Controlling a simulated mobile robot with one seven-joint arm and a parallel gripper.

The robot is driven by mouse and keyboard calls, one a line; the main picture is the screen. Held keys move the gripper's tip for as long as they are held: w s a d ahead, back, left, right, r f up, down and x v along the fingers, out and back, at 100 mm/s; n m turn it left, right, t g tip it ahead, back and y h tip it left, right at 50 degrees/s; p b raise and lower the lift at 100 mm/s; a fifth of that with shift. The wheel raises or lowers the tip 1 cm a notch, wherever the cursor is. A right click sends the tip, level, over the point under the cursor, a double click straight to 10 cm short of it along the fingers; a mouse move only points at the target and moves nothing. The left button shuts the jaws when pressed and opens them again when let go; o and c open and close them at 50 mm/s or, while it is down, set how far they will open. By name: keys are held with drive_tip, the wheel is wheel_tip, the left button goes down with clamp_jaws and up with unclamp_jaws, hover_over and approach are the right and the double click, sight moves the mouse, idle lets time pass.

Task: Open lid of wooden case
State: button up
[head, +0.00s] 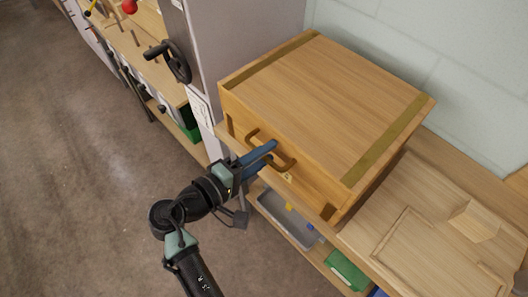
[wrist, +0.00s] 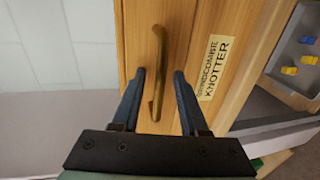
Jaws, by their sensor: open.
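The wooden case (head: 310,95) stands on a shelf against the wall, its lid down. A bronze-coloured handle (head: 254,134) is on its front face; the handle also shows in the wrist view (wrist: 157,75). My gripper (head: 270,152) is at the front of the case. In the wrist view my gripper (wrist: 160,75) is open, with one blue finger on each side of the handle and gaps between. I cannot tell whether the fingertips touch the front face. A label (wrist: 215,67) reading "KNOTTER" is right of the handle in the wrist view.
A wooden board (head: 420,235) with raised shapes lies right of the case. A grey tray (head: 290,218) and a green item (head: 347,269) sit on the shelf below. A grey cabinet with a black handwheel (head: 177,61) stands left. Open floor (head: 80,180) lies at left.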

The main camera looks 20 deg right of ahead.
drive_tip(key=shift+c, duration=0.3)
clamp_jaws()
idle(1.2)
